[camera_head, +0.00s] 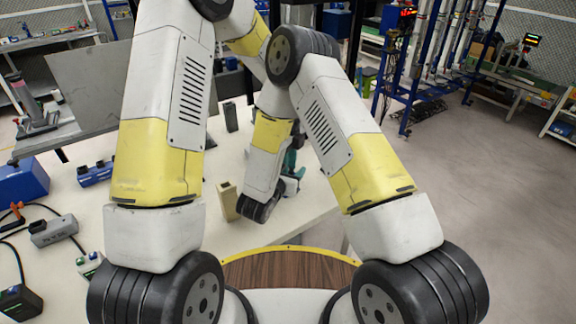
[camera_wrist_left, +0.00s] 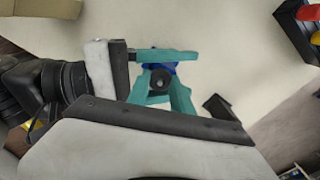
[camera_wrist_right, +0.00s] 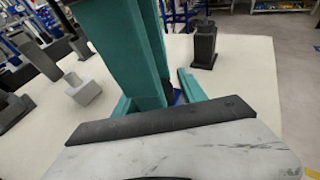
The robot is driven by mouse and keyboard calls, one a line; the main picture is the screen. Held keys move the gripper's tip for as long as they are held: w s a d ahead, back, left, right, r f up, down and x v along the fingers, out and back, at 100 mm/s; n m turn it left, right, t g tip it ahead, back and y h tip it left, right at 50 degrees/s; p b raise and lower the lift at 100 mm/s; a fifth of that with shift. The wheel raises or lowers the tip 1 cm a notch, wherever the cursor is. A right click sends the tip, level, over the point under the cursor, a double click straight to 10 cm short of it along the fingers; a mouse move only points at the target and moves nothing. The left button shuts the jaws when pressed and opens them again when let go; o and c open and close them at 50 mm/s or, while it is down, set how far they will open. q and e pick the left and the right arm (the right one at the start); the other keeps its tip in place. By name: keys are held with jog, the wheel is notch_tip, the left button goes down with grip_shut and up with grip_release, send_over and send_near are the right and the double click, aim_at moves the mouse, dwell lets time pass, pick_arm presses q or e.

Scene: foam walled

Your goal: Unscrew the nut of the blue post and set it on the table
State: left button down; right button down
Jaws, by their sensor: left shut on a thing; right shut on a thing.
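The blue post (camera_wrist_left: 174,67) stands on the table, mostly hidden by teal gripper fingers. In the right wrist view a bit of its blue (camera_wrist_right: 176,97) shows low between the fingers. A dark round nut (camera_wrist_left: 160,79) sits on top of it in the left wrist view. My left gripper (camera_wrist_left: 161,86) reaches down from above, its teal fingers shut on either side of the nut. My right gripper (camera_wrist_right: 160,88) comes in from the side, its teal fingers shut around the post below. In the head view an arm link largely hides both grippers.
A black post (camera_wrist_right: 203,45) and a grey block (camera_wrist_right: 84,88) stand on the pale table (camera_head: 100,225). A beige block (camera_head: 226,201), a blue box (camera_head: 22,180) and cabled tools lie to the left. The round wooden-topped piece (camera_head: 290,270) is at the front.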

pick_arm(q)
jog(key=c, duration=1.1)
grip_release()
jog(key=shift+r, duration=2.3)
pick_arm(e)
jog(key=c, duration=0.6)
grip_release()
